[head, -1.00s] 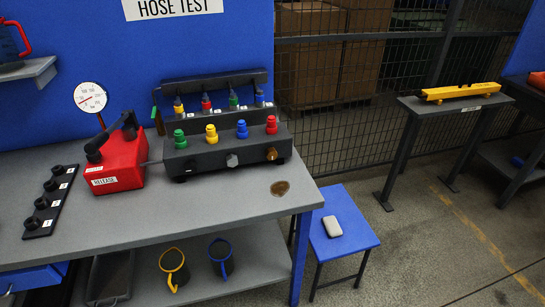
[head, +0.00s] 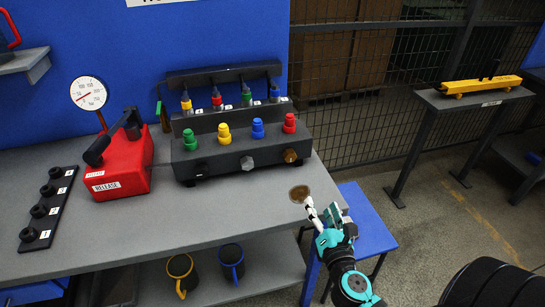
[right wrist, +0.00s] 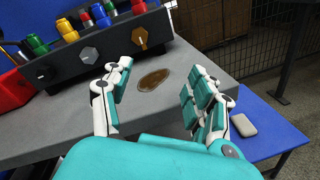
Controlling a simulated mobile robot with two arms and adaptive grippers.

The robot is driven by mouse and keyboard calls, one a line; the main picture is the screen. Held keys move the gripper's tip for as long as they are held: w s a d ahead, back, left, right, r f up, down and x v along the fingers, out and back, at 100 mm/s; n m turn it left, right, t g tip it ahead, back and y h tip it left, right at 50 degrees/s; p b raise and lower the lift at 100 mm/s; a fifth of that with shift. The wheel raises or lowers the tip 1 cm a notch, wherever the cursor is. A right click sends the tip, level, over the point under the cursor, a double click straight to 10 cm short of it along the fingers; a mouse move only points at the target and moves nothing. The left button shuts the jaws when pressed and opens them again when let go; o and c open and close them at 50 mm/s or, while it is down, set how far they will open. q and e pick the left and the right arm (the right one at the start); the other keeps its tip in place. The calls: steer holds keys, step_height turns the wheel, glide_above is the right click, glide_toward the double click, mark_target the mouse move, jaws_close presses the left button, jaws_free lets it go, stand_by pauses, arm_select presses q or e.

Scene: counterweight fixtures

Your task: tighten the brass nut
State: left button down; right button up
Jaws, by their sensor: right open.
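The brass nut (head: 290,155) is the rightmost of three fittings on the front face of a black manifold block (head: 215,166). It also shows in the right wrist view (right wrist: 140,37), with a steel hex nut (right wrist: 89,55) to its left. My right gripper (head: 322,208) is in front of the bench's right corner, short of the nut. In the right wrist view its fingers (right wrist: 160,88) are spread wide with nothing between them, and the brass nut is beyond them. My left gripper is not in view.
A brown stain (head: 299,193) marks the bench top (head: 225,210) before the block. A blue stool (head: 365,215) stands right of the bench, a grey block (right wrist: 243,125) on it. A red pump (head: 122,170) is left of the manifold. Colored caps top the manifold.

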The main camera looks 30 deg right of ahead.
steer(key=r+n+t+y, duration=0.1)
steer(key=n, duration=0.2)
steer(key=n+y+p, duration=0.1)
steer(key=n+p, duration=0.2)
glide_toward(291, 158)
steer(key=shift+w+d+f+t, duration=0.1)
steer(key=shift+w+t, duration=0.05)
steer(key=shift+t, duration=0.15)
steer(key=x, duration=0.8)
steer(key=shift+w+f, duration=0.1)
steer(key=shift+f, duration=0.15)
steer(key=c, duration=1.1)
steer(key=shift+c, duration=0.2)
